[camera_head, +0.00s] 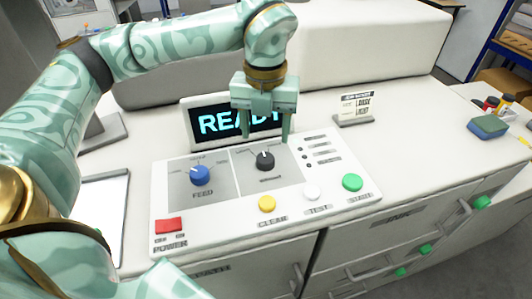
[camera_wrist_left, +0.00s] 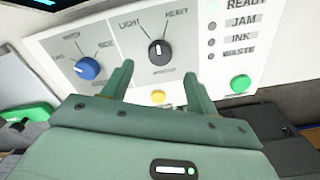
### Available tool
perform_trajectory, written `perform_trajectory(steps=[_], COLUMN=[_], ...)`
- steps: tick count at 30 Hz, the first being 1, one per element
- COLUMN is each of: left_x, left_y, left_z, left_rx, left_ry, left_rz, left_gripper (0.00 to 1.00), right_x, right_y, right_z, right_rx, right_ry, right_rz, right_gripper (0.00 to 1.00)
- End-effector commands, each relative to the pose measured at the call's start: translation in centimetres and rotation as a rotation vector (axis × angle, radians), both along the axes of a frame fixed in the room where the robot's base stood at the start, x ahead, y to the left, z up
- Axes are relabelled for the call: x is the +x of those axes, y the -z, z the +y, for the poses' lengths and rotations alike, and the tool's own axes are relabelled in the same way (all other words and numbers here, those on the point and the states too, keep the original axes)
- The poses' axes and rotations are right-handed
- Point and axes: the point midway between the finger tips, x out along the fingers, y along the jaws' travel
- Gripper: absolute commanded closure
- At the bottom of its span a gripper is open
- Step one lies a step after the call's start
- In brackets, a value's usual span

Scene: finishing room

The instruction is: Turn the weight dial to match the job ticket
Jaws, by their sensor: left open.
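The black weight dial (camera_head: 265,160) sits on the grey right-hand field of the control panel. In the left wrist view the dial (camera_wrist_left: 159,51) has LIGHT at its upper left and HEAVY at its upper right; its white mark looks roughly upward, between them. A lower label is too small to read. My left gripper (camera_head: 267,137) is open and empty. Its two fingers (camera_wrist_left: 160,78) appear on either side of the dial in the head view, with no clear contact. The job ticket (camera_head: 358,106) stands behind the panel and seems to read LARGE, LIGHT. My right gripper is out of view.
The blue FEED dial (camera_head: 200,175) is left of the weight dial. A red POWER switch (camera_head: 169,225), yellow button (camera_head: 267,203), white button (camera_head: 312,190) and green button (camera_head: 352,182) line the panel front. A READY screen (camera_head: 215,121) stands behind, partly hidden by my gripper.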

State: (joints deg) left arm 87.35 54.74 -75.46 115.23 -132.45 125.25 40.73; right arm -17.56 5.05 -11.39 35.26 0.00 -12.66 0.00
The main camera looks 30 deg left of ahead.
Motion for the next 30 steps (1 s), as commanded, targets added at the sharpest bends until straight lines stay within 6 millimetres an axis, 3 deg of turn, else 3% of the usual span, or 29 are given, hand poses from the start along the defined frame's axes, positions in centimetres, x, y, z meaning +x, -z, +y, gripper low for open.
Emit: perform_trajectory(steps=[3,9,21,26,30], left_x=[-0.1,0.0,0.0,0.0,0.0], left_y=[3.0,6.0,6.8,6.8,6.8], left_z=[0.0,0.0,0.0,0.0,0.0], left_rx=[0.000,0.000,0.000,0.000,0.000], left_ry=[0.000,0.000,0.000,0.000,-0.005], left_rz=[0.005,0.001,0.000,0.000,0.000], left_gripper=[0.41,0.41,0.41,0.83,0.86], right_x=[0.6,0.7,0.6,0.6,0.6], right_y=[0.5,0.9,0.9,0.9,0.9], right_z=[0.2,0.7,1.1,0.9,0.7], right_rx=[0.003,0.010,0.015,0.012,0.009], right_ry=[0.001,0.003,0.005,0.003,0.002], right_rz=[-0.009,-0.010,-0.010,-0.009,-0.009], right_gripper=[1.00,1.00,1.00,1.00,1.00])
